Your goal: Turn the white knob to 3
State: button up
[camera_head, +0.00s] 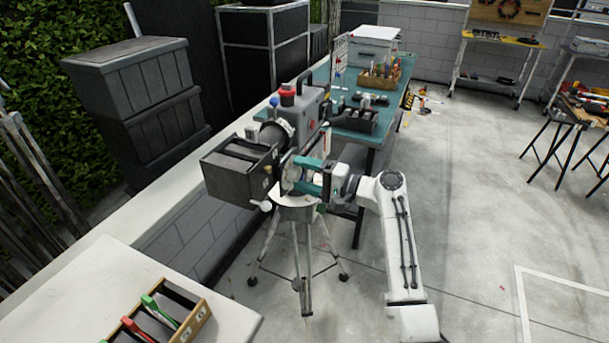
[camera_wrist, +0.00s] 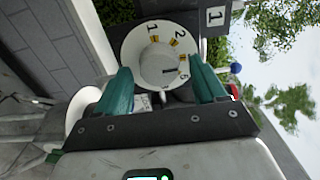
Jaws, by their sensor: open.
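The white knob (camera_wrist: 150,64) sits at the middle of a round white dial (camera_wrist: 128,50) in the wrist view. A 1 and a 2 are legible on the dial, with small yellow marks; other figures at its right edge are hard to read. A dark mark shows on the right part of the knob. My gripper (camera_wrist: 160,66) is open, its teal fingers one on each side of the knob; I cannot tell whether they touch it. In the head view, my gripper (camera_head: 296,174) is at the side of a dark film camera rig, and its fingers partly hide the dial (camera_head: 288,176).
The rig's black box (camera_head: 238,172) stands on a tripod (camera_head: 297,250). A teal workbench (camera_head: 400,87) with tools is behind it. A pale ledge (camera_head: 75,268) with a wooden tray (camera_head: 197,318) is at the front left.

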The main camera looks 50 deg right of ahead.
jog(key=b+v, duration=0.2)
jog(key=v, duration=0.8)
jog(key=shift+s+b, duration=0.3)
jog(key=shift+b, duration=0.1)
jog(key=shift+d, duration=0.15)
jog(key=s+a+f+n+g+h, duration=0.1)
jog(key=s+a+f+n+g, duration=0.3)
jog(key=a+f, duration=0.55)
jog(key=s+a+f+n+g, duration=0.35)
jog(key=a+f+g, duration=0.25)
jog(key=a+f, duration=0.3)
jog(key=s+a+f+n+g+h, duration=0.1)
jog(key=s+f+n+g+h, duration=0.1)
jog(key=s, duration=0.6)
jog(key=s+a+f+n+g+h, duration=0.2)
jog(key=s+n+g+h, duration=0.1)
jog(key=s, duration=0.6)
jog(key=shift+s+f+n+g+b, duration=0.2)
jog(key=shift+s+n+g+b, duration=0.1)
jog(key=shift+n+g, duration=0.2)
